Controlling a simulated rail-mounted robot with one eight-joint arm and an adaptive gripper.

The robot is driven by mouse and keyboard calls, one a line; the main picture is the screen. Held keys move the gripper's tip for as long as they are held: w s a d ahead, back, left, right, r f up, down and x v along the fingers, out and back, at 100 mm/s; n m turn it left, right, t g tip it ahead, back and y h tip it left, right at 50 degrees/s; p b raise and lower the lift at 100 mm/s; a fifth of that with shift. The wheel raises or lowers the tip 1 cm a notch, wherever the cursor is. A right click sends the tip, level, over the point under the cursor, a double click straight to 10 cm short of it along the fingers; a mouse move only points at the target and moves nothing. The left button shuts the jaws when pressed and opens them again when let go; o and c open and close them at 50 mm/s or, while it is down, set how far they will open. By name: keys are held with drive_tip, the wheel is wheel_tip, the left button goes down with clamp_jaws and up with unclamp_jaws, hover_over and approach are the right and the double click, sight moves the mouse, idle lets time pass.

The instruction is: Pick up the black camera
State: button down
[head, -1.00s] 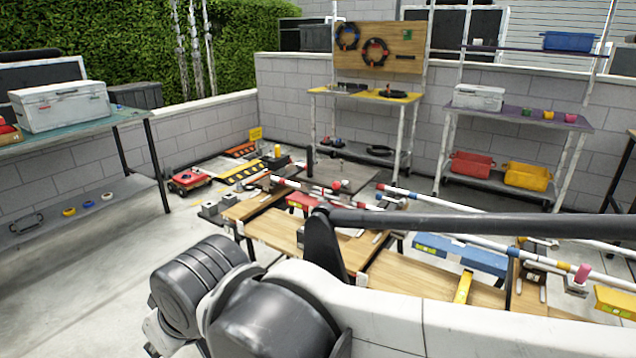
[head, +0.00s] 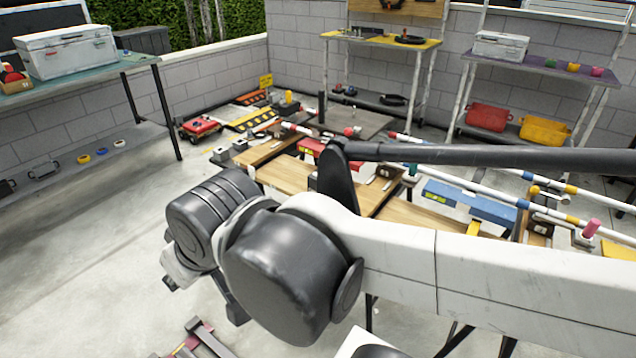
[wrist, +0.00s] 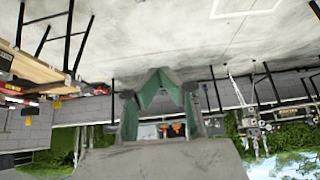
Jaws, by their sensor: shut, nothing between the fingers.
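I cannot pick out a black camera for certain in either view; small dark items on the benches are too small to tell, and my arm hides part of the middle bench. My gripper (wrist: 160,74) shows in the wrist view, where the picture is upside down. Its green-grey fingers come together at the tips, shut and empty. It is in free air, apart from any object. In the head view my arm crosses the foreground and the gripper's fingers cannot be made out.
A wooden workbench (head: 283,173) holds poles, a blue level (head: 470,203) and clamps. A left table (head: 137,60) bears a white case (head: 68,52). A yellow-topped shelf (head: 385,40) and a purple-topped shelf (head: 540,70) stand by the wall. Concrete floor (head: 80,260) at left is clear.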

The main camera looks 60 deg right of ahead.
drive_tip(key=c, duration=0.8)
unclamp_jaws()
drive_tip(key=shift+c, duration=0.2)
